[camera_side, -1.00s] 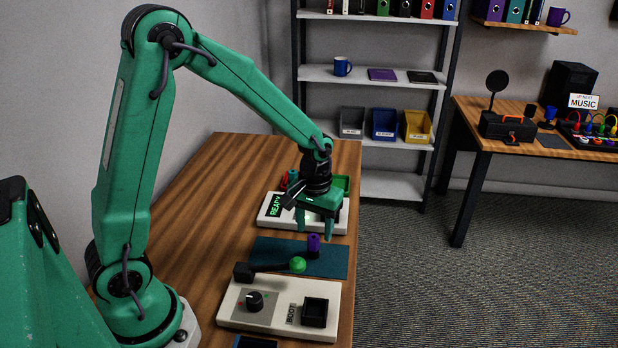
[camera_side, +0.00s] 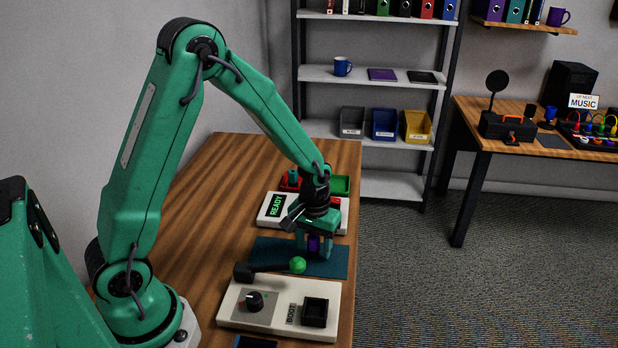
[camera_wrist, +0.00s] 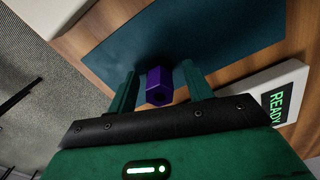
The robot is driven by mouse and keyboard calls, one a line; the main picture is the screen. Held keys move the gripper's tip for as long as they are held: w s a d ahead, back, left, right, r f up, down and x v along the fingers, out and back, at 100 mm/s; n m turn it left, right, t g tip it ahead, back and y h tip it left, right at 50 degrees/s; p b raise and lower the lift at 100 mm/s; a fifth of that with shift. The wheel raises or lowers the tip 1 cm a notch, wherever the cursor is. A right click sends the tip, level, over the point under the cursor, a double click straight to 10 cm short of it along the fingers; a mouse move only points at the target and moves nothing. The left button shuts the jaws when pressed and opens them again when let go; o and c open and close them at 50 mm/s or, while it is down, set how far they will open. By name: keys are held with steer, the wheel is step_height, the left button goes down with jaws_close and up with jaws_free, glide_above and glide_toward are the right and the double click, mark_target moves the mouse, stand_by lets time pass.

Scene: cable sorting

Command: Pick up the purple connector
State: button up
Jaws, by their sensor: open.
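The purple connector (camera_side: 313,243) stands on the dark teal mat (camera_side: 275,258) on the wooden table. My gripper (camera_side: 313,250) is open and lowered over it, with a green finger on either side. In the wrist view the purple connector (camera_wrist: 159,86) lies between the two fingertips of my gripper (camera_wrist: 160,84), closer to the left finger than to the right one.
A lever with a green ball (camera_side: 297,265) is close in front of my gripper, by a white box (camera_side: 280,305) with a knob. A white READY box (camera_side: 268,222) stands behind. Red and green bins (camera_side: 340,184) are at the table's far end.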

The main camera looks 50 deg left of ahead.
mark_target(314, 236)
stand_by(0.4)
steer(key=c, duration=1.1)
steer(key=shift+r, duration=0.1)
steer(key=shift+r, duration=0.75)
step_height(314, 236, up, 2)
steer(key=shift+r, duration=0.15)
steer(key=s+d+r, duration=0.2)
steer(key=d, duration=0.1)
steer(key=s+d+r, duration=0.2)
steer(key=d, duration=0.1)
steer(key=s+d+r, duration=0.1)
steer(key=d+r, duration=0.2)
steer(key=d, duration=0.1)
steer(key=shift+s, duration=0.4)
steer(key=shift+r, duration=0.1)
steer(key=shift+r, duration=2.4)
